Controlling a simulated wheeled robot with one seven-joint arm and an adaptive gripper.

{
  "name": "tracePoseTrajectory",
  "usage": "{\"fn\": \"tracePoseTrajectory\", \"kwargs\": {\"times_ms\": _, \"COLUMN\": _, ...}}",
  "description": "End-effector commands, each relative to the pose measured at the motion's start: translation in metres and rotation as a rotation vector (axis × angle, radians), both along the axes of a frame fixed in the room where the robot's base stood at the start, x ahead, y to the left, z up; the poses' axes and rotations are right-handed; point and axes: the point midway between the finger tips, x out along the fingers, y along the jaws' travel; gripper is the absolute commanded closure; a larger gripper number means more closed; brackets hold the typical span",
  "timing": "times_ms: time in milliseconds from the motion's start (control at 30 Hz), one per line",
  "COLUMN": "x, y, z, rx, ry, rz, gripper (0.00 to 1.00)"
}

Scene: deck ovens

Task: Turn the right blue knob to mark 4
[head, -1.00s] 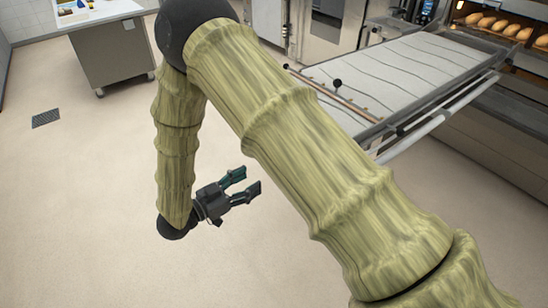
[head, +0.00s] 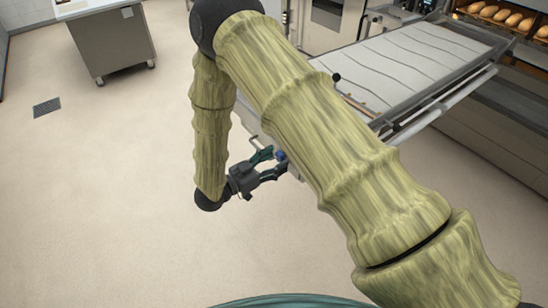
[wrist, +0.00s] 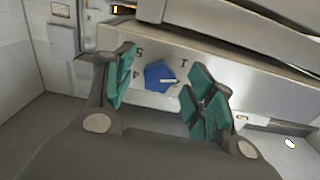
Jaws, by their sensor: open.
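A blue knob (wrist: 158,75) sits on a pale panel with dark marks around it; a 4 and a 5 are readable at its left and a 1-like mark at its right. Its white pointer line points right in the wrist view, away from the 4. In the head view the knob (head: 281,155) is a small blue spot by the fingertips. My gripper (wrist: 163,78) is open, with green finger pads left and right of the knob; contact cannot be told. It also shows in the head view (head: 274,164). Only one knob is in view.
A loader table with a pale cloth belt (head: 400,65) and a side rail (head: 440,105) stands right of my arm. Bread loaves (head: 490,12) lie in the oven at upper right. A steel cabinet (head: 112,42) stands at upper left. The floor at left is clear.

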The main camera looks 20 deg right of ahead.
Motion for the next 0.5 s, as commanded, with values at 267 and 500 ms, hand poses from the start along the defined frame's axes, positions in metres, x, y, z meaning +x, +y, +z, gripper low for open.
{"fn": "tracePoseTrajectory", "kwargs": {"times_ms": 267, "x": 0.0012, "y": -0.0032, "z": -0.0007, "rx": 0.001, "ry": 0.000, "rz": 0.001, "gripper": 0.45}}
{"fn": "tracePoseTrajectory", "kwargs": {"times_ms": 500, "x": 0.0012, "y": -0.0029, "z": -0.0005, "rx": 0.001, "ry": 0.000, "rz": 0.001, "gripper": 0.74}}
